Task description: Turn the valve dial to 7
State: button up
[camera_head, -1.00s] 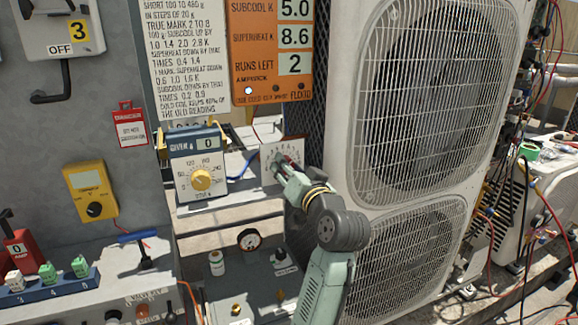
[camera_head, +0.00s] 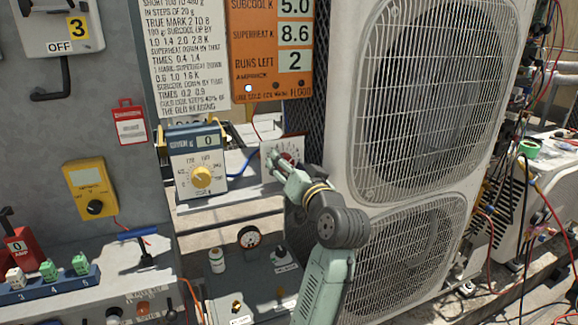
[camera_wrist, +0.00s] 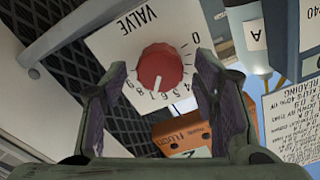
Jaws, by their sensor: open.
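The valve dial is a white plate marked VALVE with a red knob (camera_wrist: 159,67), upside down in the wrist view. In the head view the valve plate (camera_head: 270,172) stands right of the blue charge dial box, with the knob partly behind my gripper. My gripper (camera_wrist: 161,78) is open, its two fingers apart on either side of the knob as seen from the wrist. I cannot tell whether they touch it.
The blue dial box (camera_head: 198,160) with a yellow knob stands close on the left. The large condenser's fan grille (camera_head: 440,90) is on the right. The orange readout panel (camera_head: 270,45) shows 5.0, 8.6 and 2. A pressure gauge (camera_head: 249,237) and bottles stand below.

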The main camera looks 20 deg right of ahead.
jog(key=s, duration=1.2)
jog(key=shift+d, duration=0.2)
